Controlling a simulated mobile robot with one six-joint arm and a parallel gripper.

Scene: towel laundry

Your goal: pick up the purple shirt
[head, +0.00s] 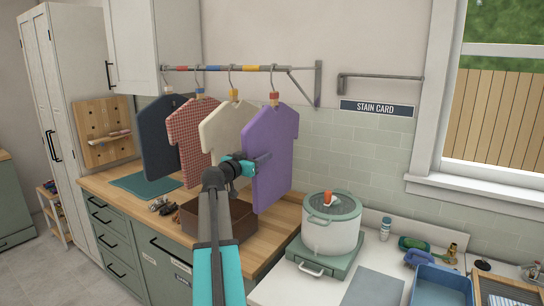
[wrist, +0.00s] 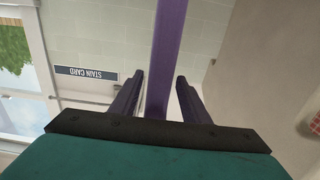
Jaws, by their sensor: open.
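The purple shirt (head: 277,150) hangs on a hanger with an orange-red clip, at the right end of a wall rail in the head view. My gripper (head: 262,160) is at the shirt's near left edge, about mid-height. In the wrist view, the shirt shows edge-on as a thin purple strip (wrist: 166,50). It runs between the two dark fingers of my gripper (wrist: 160,80), with a gap visible on both sides. The fingers are open and do not appear to touch the cloth. My arm covers part of the counter below.
The rail (head: 225,69) also holds a cream shirt (head: 222,128), a red checked shirt (head: 188,135) and a dark garment (head: 160,135) to the left. Below are a brown box (head: 190,226) and, to the right, a lidded pot (head: 331,225).

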